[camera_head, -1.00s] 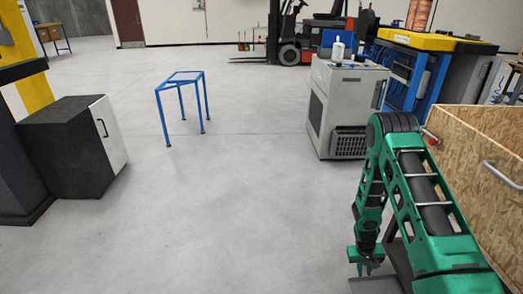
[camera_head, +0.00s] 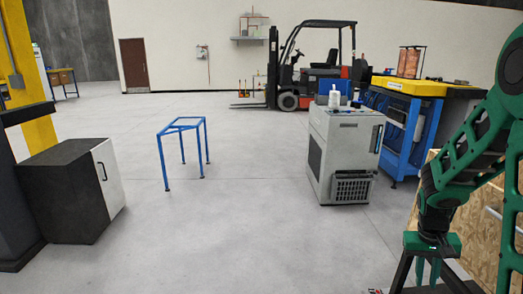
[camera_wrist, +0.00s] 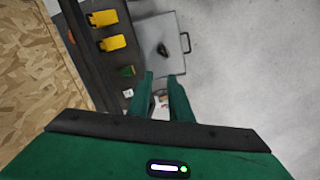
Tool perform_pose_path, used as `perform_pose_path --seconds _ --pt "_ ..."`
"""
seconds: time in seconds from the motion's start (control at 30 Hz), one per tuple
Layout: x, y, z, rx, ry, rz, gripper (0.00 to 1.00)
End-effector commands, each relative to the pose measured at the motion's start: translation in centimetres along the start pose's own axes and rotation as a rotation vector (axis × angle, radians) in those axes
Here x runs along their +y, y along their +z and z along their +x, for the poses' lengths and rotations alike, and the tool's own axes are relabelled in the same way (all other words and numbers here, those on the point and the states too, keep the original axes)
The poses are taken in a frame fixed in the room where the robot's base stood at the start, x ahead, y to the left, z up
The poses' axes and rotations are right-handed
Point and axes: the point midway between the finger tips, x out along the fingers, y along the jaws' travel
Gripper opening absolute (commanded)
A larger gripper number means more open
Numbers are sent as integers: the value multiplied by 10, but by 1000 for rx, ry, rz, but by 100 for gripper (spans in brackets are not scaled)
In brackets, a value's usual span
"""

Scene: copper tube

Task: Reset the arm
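My green arm comes in at the right edge of the head view and bends down to my gripper (camera_head: 428,270), which points downward near the bottom right. In the wrist view, the two green fingers (camera_wrist: 163,82) stand a little apart with a narrow gap. Nothing is held between them. My gripper hangs in front of a chipboard crate (camera_head: 484,232), which also shows at the left of the wrist view (camera_wrist: 35,65).
Below my gripper, the wrist view shows yellow pieces (camera_wrist: 112,43) on a dark surface and a grey plate (camera_wrist: 165,30) with a handle. A grey machine (camera_head: 342,155), a blue frame (camera_head: 181,130) and a black cabinet (camera_head: 72,190) stand around open floor. A forklift (camera_head: 310,75) is behind.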

Motion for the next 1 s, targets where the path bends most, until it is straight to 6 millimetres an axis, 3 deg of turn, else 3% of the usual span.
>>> perform_pose_path --seconds 0.03,0.2,0.5,0.8,1.0 --pt "6 9 -15 4 -8 15 18" --pt "24 47 -55 -5 -35 59 18" --pt "45 124 -108 -21 -96 126 18" --pt "55 201 -137 -36 -162 175 18" --pt "55 226 -142 -44 -185 188 18"
